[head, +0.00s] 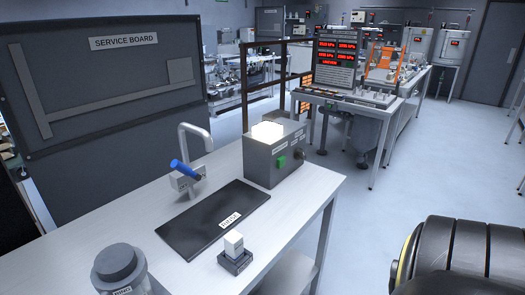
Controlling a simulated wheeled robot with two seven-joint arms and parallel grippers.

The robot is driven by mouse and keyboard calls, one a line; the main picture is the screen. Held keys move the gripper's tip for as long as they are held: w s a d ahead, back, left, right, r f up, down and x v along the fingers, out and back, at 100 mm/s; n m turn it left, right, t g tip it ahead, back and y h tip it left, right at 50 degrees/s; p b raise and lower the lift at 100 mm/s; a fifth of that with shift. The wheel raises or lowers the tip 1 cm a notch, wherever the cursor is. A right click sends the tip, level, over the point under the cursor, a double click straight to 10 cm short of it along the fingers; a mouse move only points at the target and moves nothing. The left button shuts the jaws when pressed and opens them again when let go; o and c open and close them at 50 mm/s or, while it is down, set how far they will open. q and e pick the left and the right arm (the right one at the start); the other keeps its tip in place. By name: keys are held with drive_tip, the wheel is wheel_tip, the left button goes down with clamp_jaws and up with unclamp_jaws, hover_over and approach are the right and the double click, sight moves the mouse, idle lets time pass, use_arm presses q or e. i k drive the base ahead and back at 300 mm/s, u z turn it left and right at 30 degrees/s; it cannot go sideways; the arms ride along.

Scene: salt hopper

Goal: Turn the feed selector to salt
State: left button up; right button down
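A grey control box (266,160) stands at the back right of the near table. Its top glows white. A green button (281,162) and a round dark knob (300,154) show on its front, with small labels too small to read. A grey tap with a blue lever (185,169) stands to its left, with a small label plate below the lever. I cannot tell for sure which of these is the feed selector, nor its setting. Neither of my grippers is in view; only a dark rounded part, probably my arm, shows at the lower right.
A dark mat (190,222) with a label lies on the table (190,268). A small block with a white top (234,243) and a lidded jar (119,266) stand near the front. A service board (110,95) rises behind on the left. Floor is clear to the right.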

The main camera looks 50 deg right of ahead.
sight(300, 153)
drive_tip(key=z, duration=3.65)
drive_tip(key=i, duration=1.6)
drive_tip(key=u, duration=2.4)
